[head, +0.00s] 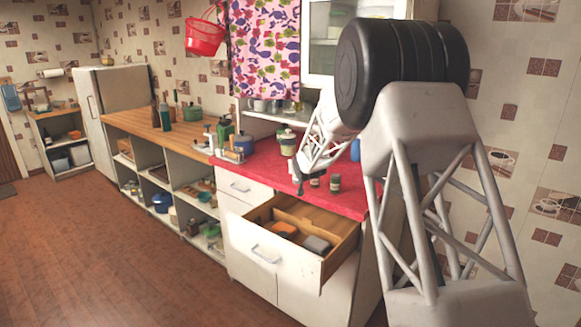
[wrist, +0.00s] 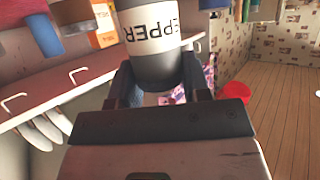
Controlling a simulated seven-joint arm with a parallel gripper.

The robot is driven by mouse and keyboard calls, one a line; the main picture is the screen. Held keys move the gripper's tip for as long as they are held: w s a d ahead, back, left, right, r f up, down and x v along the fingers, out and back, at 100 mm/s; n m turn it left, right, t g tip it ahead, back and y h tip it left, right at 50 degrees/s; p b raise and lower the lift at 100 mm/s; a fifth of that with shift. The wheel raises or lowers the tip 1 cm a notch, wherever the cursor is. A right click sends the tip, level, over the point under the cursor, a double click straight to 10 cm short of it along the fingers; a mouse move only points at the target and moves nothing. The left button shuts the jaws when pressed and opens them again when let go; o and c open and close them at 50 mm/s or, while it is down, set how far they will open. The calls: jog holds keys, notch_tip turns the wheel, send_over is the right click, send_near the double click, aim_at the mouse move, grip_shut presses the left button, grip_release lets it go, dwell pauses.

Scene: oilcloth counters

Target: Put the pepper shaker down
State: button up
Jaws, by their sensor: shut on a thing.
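The pepper shaker (wrist: 160,40) fills the top middle of the wrist view. It is a dark grey cylinder with a pale label reading part of "PEPPER", and its upper end is cut off by the frame. My gripper (wrist: 158,80) is shut on it, with a dark finger on each side. In the head view my gripper (head: 300,184) is low over the front edge of the red counter (head: 262,172). The shaker is too small to make out there, and I cannot tell whether it touches the counter.
Two small jars, one dark (head: 315,181) and one green-lidded (head: 335,183), stand just right of my gripper. A lidded canister (head: 288,143) stands behind. An open drawer (head: 293,240) juts out below. Some red counter at left is clear.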

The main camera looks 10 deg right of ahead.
jog(key=w+f, duration=0.1)
jog(key=w, duration=1.4)
jog(key=shift+f, duration=0.2)
jog(key=shift+a, duration=0.1)
jog(key=shift+f, duration=1.8)
jog(key=shift+f, duration=0.1)
jog(key=o, duration=0.9)
jog(key=shift+s+r, duration=0.35)
jog(key=shift+v, duration=5.55)
